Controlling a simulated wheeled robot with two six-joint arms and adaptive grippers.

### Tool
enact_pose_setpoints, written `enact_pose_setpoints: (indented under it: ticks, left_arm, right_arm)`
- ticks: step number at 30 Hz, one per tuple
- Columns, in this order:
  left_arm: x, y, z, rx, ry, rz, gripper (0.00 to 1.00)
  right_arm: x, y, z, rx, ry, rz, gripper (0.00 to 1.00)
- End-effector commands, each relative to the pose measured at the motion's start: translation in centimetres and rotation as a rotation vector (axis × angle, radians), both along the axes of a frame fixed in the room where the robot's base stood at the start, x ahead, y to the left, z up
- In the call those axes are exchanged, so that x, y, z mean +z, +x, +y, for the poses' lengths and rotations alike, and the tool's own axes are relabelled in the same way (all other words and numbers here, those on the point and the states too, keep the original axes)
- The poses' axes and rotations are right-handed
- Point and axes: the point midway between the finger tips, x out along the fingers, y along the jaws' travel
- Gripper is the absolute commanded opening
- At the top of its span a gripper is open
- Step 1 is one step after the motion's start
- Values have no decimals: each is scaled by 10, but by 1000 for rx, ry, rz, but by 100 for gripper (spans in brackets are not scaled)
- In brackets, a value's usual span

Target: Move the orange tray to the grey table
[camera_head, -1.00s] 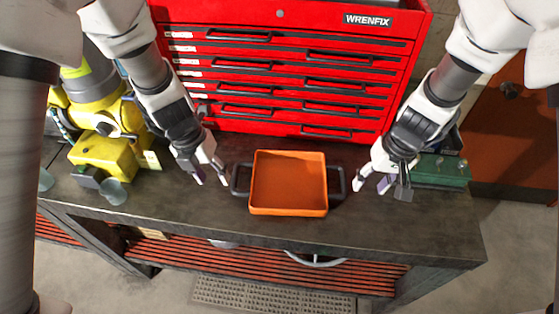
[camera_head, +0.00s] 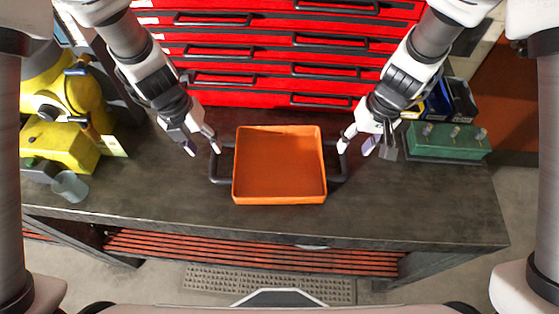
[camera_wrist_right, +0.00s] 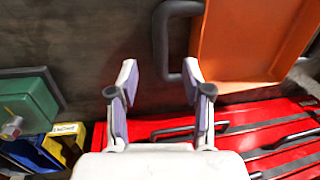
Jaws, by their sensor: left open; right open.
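The orange tray (camera_head: 280,165), shallow and square, lies empty on a dark grey workbench (camera_head: 420,205). It has a black handle on its left side (camera_head: 212,168) and one on its right (camera_head: 343,168). My left gripper (camera_head: 203,150) is open above the left handle's far end. My right gripper (camera_head: 355,150) is open close to the right handle. In the right wrist view, the open right gripper (camera_wrist_right: 158,75) has the right handle (camera_wrist_right: 160,40) near and partly between its fingertips; the tray (camera_wrist_right: 245,45) is at the upper right. I cannot tell contact.
A red drawer cabinet (camera_head: 270,90) stands right behind the tray. A yellow machine (camera_head: 65,140) and a clear cup (camera_head: 70,186) are at the left. A green box (camera_head: 447,140) and small bins (camera_head: 455,100) are at the right. The bench front is clear.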

Motion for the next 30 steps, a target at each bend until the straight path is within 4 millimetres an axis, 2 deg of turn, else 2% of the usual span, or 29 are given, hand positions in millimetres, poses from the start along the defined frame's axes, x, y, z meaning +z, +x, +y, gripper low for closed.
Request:
enact_pose_setpoints:
  ticks: [12,16,23,24,26,27,28,30]
  left_arm:
    - [-63,0,-12,0,2,2,50]
    - [-70,-1,-13,0,1,1,50]
    - [-70,0,-13,0,1,0,50]
    - [-70,0,-13,0,1,0,42]
    - [-70,0,-13,0,1,0,21]
    - [-70,0,-13,0,1,0,7]
    - [-70,0,-13,0,1,0,0]
    - [-70,0,-13,0,1,0,0]
  right_arm:
    - [-62,-1,12,-1,-2,1,50]
    - [-70,-1,13,0,-2,1,50]
    - [-71,-1,13,0,-1,0,50]
    - [-70,-1,13,0,-1,0,42]
    - [-70,-1,13,0,-1,0,21]
    - [-70,-1,13,0,-1,0,7]
    - [-70,-1,13,0,-1,0,0]
    - [-70,-1,13,-1,-1,0,0]
